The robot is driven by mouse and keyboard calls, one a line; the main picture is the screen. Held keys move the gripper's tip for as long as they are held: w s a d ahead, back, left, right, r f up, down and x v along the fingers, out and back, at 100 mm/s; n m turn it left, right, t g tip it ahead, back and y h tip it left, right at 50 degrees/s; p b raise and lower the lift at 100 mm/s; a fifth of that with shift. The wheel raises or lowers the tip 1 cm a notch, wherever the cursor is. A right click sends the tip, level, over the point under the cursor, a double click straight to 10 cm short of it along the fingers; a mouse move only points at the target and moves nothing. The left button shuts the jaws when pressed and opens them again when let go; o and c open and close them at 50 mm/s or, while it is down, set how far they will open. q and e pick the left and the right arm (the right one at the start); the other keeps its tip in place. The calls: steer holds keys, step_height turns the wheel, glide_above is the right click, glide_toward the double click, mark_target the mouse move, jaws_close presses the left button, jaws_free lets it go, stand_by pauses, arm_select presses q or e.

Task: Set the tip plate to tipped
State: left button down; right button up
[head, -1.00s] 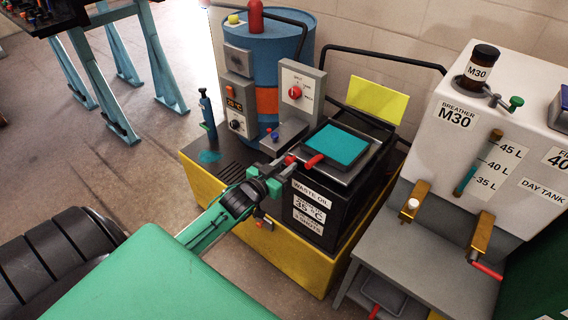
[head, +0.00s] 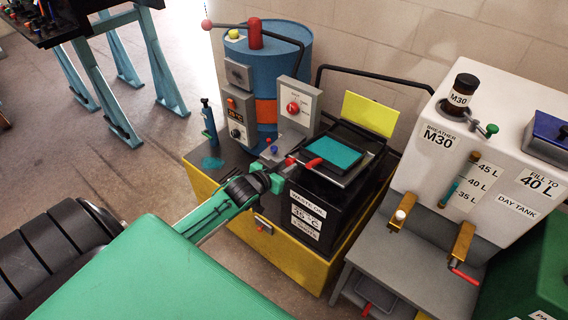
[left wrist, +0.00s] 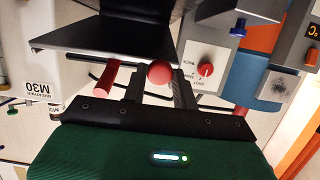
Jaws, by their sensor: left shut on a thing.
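The tip plate is probably the dark tray with a teal top (head: 332,152) on the black waste oil box (head: 300,190). A red bar handle (head: 314,163) and a red ball knob (head: 290,161) are at its front left edge. My left gripper (head: 284,172) is at the knob. In the left wrist view, its fingers (left wrist: 160,88) are shut on the red ball knob (left wrist: 159,73), with the red bar (left wrist: 105,75) beside them and the dark plate (left wrist: 110,36) beyond. The plate's exact tilt is hard to tell. My right gripper is not in view.
A blue drum (head: 253,65) and a grey panel with a red dial (head: 293,107) stand behind the box. A yellow panel (head: 370,113) is at the plate's back. The white day tank (head: 425,165) stands to the right. Open floor lies to the left.

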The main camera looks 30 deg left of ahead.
arm_select(q)
steer(key=shift+g, duration=0.7)
steer(key=r+p, duration=0.1)
steer(key=w+r+p, duration=0.1)
steer(key=r+p, duration=0.2)
steer(key=p, duration=0.1)
steer(key=shift+w+r, duration=0.35)
steer(key=shift+w+d+r+p, duration=0.1)
steer(key=shift+w+r+p, duration=0.25)
steer(key=shift+r+p, duration=0.25)
steer(key=shift+w+r+p, duration=0.35)
steer(key=shift+r+p, duration=0.1)
steer(key=shift+r, duration=0.25)
steer(key=shift+w+r, duration=0.15)
steer(key=shift+r, duration=0.05)
steer(key=c, duration=1.2)
jaws_free()
steer(key=shift+c, duration=0.2)
steer(key=shift+o, duration=0.7)
steer(key=shift+f, duration=0.3)
steer(key=shift+s, duration=0.25)
steer(key=d+b+v, duration=0.1)
steer(key=b+v, duration=0.2)
steer(key=v, duration=1)
steer(key=shift+s+a+r, duration=0.2)
steer(key=shift+a, duration=0.2)
